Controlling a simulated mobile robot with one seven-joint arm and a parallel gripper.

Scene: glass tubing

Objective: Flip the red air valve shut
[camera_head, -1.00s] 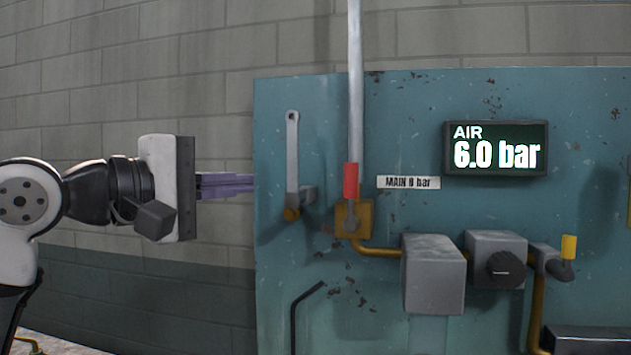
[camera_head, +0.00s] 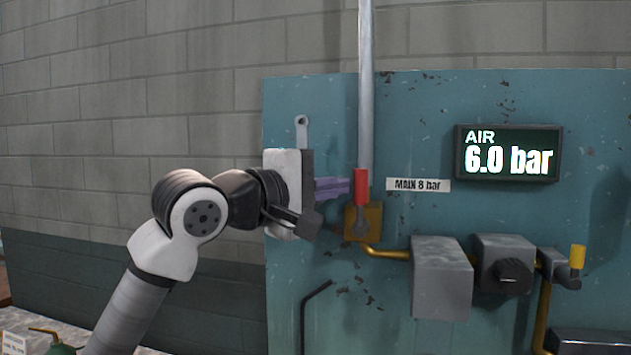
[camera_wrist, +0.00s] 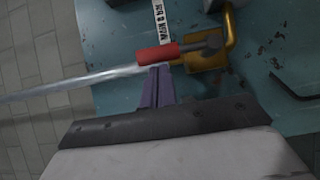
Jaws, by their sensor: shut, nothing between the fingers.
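The red air valve lever (camera_head: 361,180) stands upright in front of the grey vertical pipe, above its brass valve body (camera_head: 374,222) on the teal panel. In the wrist view the red handle (camera_wrist: 157,53) lies across the picture, with the brass body (camera_wrist: 208,62) to its right. My gripper (camera_head: 347,187) is shut and empty, its purple fingers pointing right. The fingertips are at the left side of the red handle, very close; I cannot tell if they touch. In the wrist view the fingertips (camera_wrist: 158,70) are just below the handle.
The air display (camera_head: 508,153) reads 6.0 bar. A label (camera_head: 418,185) reads MAIN 8 bar. A wrench (camera_head: 301,132) hangs partly behind my gripper. Grey boxes (camera_head: 441,280), a black knob (camera_head: 512,276) and a yellow-handled valve (camera_head: 577,257) lie right. A hex key (camera_head: 304,310) is below.

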